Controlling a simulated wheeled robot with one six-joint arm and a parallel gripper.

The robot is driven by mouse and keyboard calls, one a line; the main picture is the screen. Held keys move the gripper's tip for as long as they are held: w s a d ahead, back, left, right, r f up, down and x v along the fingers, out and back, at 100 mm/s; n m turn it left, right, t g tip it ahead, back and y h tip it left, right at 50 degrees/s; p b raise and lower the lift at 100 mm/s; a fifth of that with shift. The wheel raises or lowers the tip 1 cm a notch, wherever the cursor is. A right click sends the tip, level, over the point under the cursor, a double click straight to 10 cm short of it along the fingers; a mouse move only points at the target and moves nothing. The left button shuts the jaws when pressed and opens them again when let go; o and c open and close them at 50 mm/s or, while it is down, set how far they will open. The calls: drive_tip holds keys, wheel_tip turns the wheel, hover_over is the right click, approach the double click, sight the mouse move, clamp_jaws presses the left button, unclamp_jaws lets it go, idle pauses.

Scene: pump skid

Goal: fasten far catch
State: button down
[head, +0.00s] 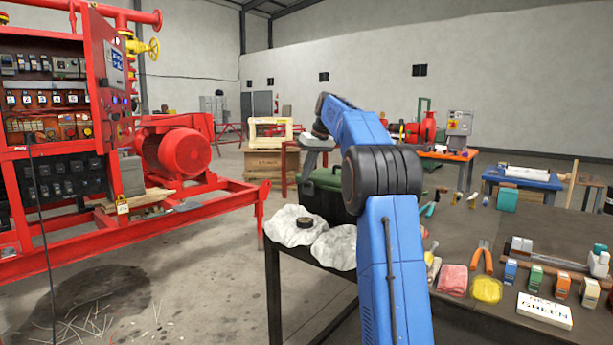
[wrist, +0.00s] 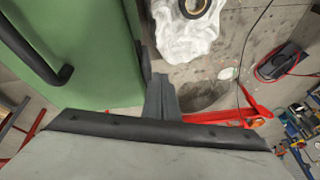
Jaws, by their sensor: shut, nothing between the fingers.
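A green case (head: 326,178) with a dark lower body stands on the dark bench, partly hidden behind my arm. In the wrist view its green lid (wrist: 100,75) fills the upper left, with a black handle (wrist: 35,50) on it. I cannot clearly make out the far catch in either view. My gripper (head: 308,166) is shut and empty, pointing down at the case. In the wrist view its closed grey fingertips (wrist: 159,80) are beside the lid's right edge; I cannot tell whether they touch it.
White cloths lie beside the case, one with a black roll (head: 305,222) on it. The dark bench (head: 455,225) holds pliers (head: 483,256), a pink cloth (head: 452,279) and several small blocks at right. A red skid (head: 160,215) stands left, across open floor.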

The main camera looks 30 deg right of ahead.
drive_tip(key=shift+r, duration=0.4)
drive_tip(key=shift+a, duration=0.1)
drive_tip(key=a+v, duration=0.1)
drive_tip(key=v, duration=1.1)
drive_tip(key=shift+a+r, duration=0.15)
drive_tip(key=shift+a, duration=0.5)
